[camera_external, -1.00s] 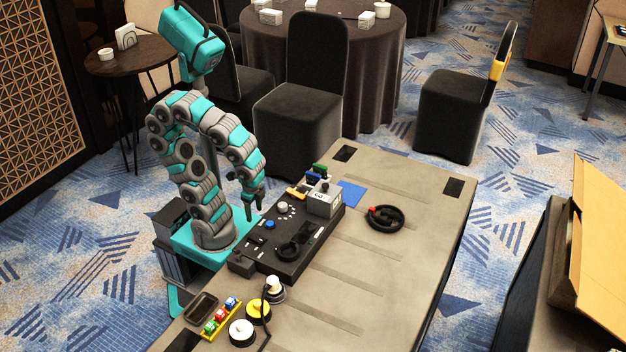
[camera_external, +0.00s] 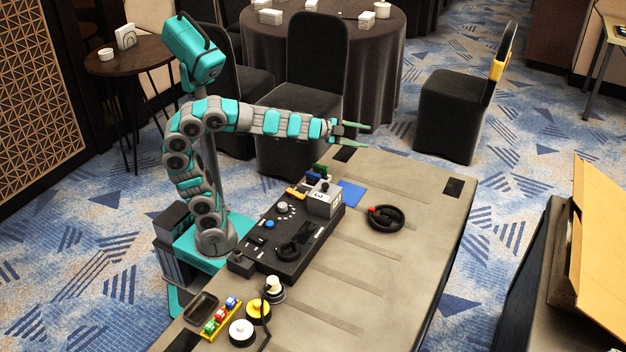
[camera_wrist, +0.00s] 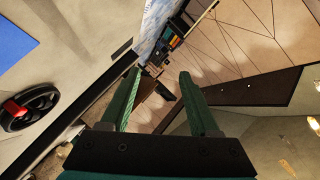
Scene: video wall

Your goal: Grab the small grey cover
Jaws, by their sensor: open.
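My gripper (camera_external: 365,135) is stretched out level to the right, high above the far end of the table and well away from the grey piece. In the wrist view my gripper (camera_wrist: 161,74) has its two green fingers apart with nothing between them. The grey piece is not in the wrist view.
On the grey table (camera_external: 400,285) lie a blue mat (camera_external: 351,194) and a black wheel (camera_external: 385,218) with a red part; the wrist view shows both. Coloured blocks (camera_external: 221,317) and round buttons (camera_external: 257,311) are at the near end. Black chairs (camera_external: 300,110) stand beyond the table.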

